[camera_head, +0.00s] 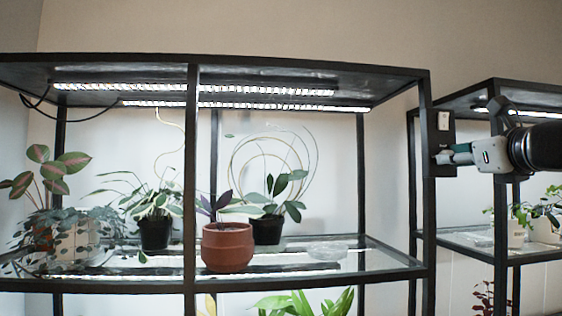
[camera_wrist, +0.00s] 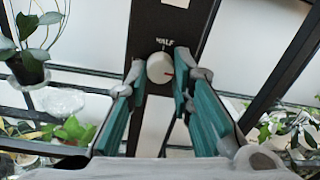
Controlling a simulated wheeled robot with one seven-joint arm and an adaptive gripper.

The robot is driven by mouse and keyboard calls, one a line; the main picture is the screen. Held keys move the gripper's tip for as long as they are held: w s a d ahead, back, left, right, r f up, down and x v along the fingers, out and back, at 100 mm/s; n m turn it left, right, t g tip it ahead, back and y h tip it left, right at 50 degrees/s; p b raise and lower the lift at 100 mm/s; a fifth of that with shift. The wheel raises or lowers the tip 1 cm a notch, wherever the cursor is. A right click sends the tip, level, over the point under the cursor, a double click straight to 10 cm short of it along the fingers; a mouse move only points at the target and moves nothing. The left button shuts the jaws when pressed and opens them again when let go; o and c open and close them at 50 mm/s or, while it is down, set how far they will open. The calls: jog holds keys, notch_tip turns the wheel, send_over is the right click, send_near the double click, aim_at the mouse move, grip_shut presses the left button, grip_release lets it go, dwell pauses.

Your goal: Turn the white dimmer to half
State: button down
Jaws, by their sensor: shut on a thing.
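The white dimmer (camera_wrist: 159,68) is a round knob on a dark upright panel (camera_wrist: 168,20), seen in the wrist view. In the head view my gripper (camera_head: 438,158) reaches in from the right to the panel (camera_head: 443,137) on the rack post; there the knob is hidden by the fingers.
A black plant rack (camera_head: 428,200) with glass shelves and lit lamp strips (camera_head: 240,104) fills the left and middle. A terracotta pot (camera_head: 228,247) and black pots stand on its shelf.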

jog(key=shift+d+f+n+t+y+b, duration=0.15)
jog(key=shift+n+y+b, duration=0.1)
jog(key=shift+n+b, duration=4.1)
jog(key=shift+a+r+n+t+y+b, duration=0.15)
jog(key=shift+n+y+b, duration=0.1)
jog(key=shift+n+b, duration=4.1)
jog(key=shift+d+n+p, duration=0.1)
jog(key=shift+n+p, duration=0.25)
jog(key=shift+n, duration=0.15)
jog(key=c, duration=1.4)
grip_release()
